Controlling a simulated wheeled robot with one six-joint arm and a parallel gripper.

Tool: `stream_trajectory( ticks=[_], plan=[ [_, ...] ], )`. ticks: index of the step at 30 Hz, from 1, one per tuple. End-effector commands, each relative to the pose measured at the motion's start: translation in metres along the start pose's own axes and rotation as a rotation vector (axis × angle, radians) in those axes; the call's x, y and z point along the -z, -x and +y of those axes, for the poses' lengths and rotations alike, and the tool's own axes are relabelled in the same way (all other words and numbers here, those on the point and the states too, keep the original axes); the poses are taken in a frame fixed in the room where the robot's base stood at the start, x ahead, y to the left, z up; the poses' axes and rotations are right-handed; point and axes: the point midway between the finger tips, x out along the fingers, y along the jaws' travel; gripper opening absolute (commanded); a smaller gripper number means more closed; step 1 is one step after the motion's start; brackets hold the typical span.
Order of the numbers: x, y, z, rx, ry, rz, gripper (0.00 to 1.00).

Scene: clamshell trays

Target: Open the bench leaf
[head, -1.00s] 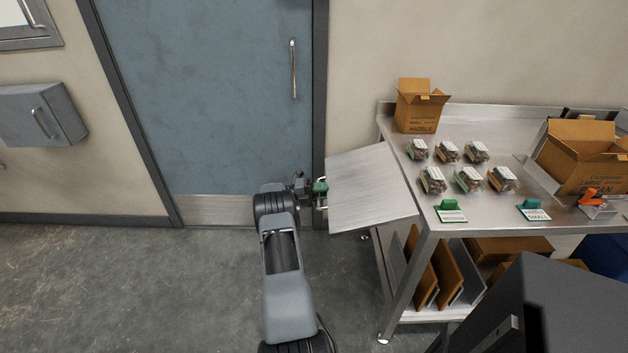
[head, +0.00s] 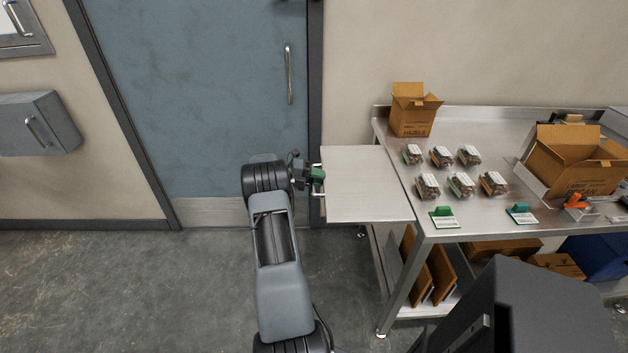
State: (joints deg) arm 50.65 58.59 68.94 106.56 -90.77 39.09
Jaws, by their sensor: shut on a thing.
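The bench leaf (head: 362,184) is a flat metal panel at the left end of the steel bench (head: 455,222). It sticks out to the left and looks about level with the bench top. A bar handle (head: 318,193) runs along its outer left edge. My gripper (head: 317,176) is at that edge, shut on the handle, with my arm reaching up from below. The fingertips are small here and partly hidden. Whatever supports the leaf from beneath is hidden.
Several clamshell trays (head: 461,185) stand on the bench, with an open carton (head: 414,112) behind and a larger one (head: 578,165) at right. Green and teal label holders (head: 444,216) sit near the front edge. A blue door (head: 200,90) is behind my arm. Floor at left is clear.

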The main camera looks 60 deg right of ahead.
Motion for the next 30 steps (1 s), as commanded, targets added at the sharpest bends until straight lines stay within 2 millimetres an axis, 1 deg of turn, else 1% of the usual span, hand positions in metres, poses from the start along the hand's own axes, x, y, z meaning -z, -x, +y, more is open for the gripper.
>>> stream_trajectory(
  ticks=[1, 9, 10, 14, 15, 23, 26, 29, 30],
  plan=[
    [0.001, -0.002, 0.002, -0.006, 0.003, 0.006, 0.0],
    [0.001, -0.002, 0.002, -0.005, 0.004, 0.007, 0.0],
    [0.002, -0.002, 0.002, -0.005, 0.004, 0.007, 0.28],
    [0.001, -0.001, 0.002, -0.003, 0.004, 0.005, 0.41],
    [0.001, -0.001, 0.002, -0.003, 0.004, 0.004, 0.42],
    [0.0, 0.003, 0.001, -0.001, 0.003, -0.001, 0.42],
    [0.0, 0.012, 0.002, -0.001, 0.002, -0.002, 0.42],
    [0.0, 0.028, 0.002, -0.001, 0.001, -0.004, 0.42],
    [0.0, 0.036, 0.002, -0.001, 0.001, -0.004, 0.42]
  ],
)
